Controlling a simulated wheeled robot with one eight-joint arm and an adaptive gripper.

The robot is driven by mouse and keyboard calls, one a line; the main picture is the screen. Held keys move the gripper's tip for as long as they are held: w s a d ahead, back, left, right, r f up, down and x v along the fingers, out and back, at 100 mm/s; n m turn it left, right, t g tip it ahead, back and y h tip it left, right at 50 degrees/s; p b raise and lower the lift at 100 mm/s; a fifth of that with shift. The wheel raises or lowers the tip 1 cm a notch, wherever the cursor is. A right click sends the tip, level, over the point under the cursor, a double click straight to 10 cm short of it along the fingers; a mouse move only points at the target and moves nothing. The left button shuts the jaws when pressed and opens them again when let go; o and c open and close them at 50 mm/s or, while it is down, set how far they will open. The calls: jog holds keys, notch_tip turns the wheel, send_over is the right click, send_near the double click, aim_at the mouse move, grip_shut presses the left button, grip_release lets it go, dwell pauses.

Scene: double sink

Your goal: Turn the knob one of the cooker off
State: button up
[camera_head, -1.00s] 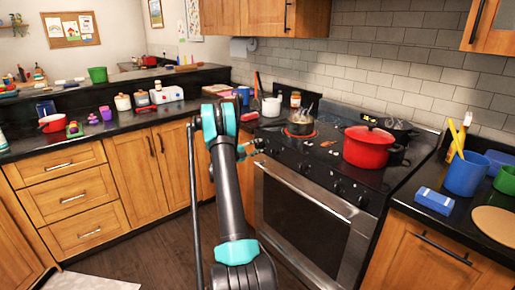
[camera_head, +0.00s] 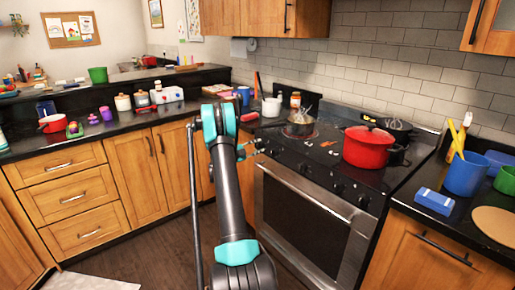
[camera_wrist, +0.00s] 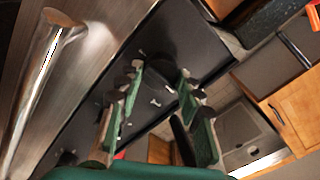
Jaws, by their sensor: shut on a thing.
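The cooker (camera_head: 310,215) stands right of centre in the head view, with dark knobs (camera_head: 337,187) along its black front panel. My gripper (camera_head: 256,146) is at the left end of that panel, at the knob there; the knob is hard to make out at this size. In the wrist view my gripper (camera_wrist: 161,75) has its two green fingers on either side of a dark round knob (camera_wrist: 166,62), shut on it. White marks show on the panel around it. The burner under the steel pot (camera_head: 299,124) looks dark, with only a faint reddish tint.
A red lidded pot (camera_head: 368,147) and a dark pan (camera_head: 396,129) are on the cooktop. The oven handle (camera_head: 305,187) runs along the front below the knobs. A blue cup (camera_head: 465,174) and blue sponge (camera_head: 435,200) are on the right counter. The floor before the cabinets is clear.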

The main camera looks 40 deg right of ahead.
jog(key=shift+a, duration=0.1)
jog(key=o, duration=1.2)
jog(key=shift+c, duration=0.2)
jog(key=a, duration=1.2)
jog(key=shift+s, duration=0.45)
